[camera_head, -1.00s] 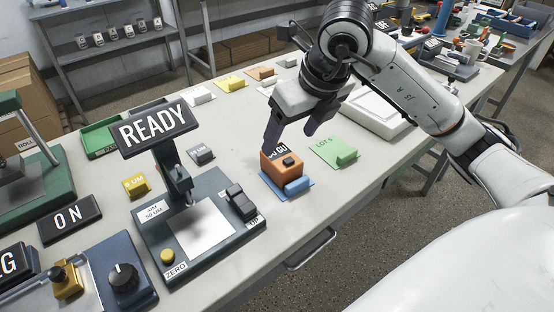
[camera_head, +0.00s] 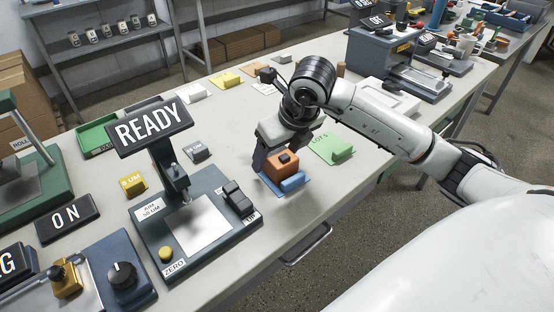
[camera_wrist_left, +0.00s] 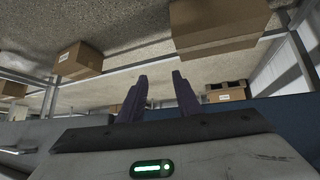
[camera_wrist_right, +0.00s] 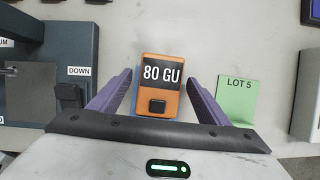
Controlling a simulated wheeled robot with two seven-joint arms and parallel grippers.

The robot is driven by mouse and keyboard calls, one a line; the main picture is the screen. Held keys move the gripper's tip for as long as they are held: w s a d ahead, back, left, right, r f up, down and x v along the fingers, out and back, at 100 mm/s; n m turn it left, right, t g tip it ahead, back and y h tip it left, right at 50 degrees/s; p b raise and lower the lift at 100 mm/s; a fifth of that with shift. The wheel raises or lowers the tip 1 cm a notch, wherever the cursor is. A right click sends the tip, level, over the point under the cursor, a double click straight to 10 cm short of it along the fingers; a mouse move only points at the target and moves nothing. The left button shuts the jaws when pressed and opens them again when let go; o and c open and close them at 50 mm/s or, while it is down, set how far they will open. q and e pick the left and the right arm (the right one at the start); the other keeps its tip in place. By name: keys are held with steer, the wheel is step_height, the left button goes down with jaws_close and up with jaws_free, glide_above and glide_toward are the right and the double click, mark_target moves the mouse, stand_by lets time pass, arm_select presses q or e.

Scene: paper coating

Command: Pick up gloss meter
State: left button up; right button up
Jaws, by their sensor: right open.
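The gloss meter (camera_head: 282,163) is an orange box with a black button, standing on a blue card (camera_head: 292,182) on the bench. In the right wrist view the gloss meter (camera_wrist_right: 160,86) shows a dark display reading "80 GU". My right gripper (camera_head: 278,160) is lowered around it, with one purple finger on each side. In the right wrist view the right gripper's fingers (camera_wrist_right: 160,95) stand apart, with gaps to the meter's sides. My left gripper (camera_wrist_left: 160,95) shows only in its own wrist view, with its fingers apart and nothing between them, facing the floor and cardboard boxes.
A green "LOT 5" card (camera_head: 327,148) lies just right of the meter. A thickness gauge with a READY sign (camera_head: 153,127) stands to the left. Coloured cards and blocks line the back of the bench. Bare bench (camera_head: 235,130) lies between the gauge and the meter.

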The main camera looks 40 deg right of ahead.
steer(key=shift+r, duration=0.15)
steer(key=c, duration=1.5)
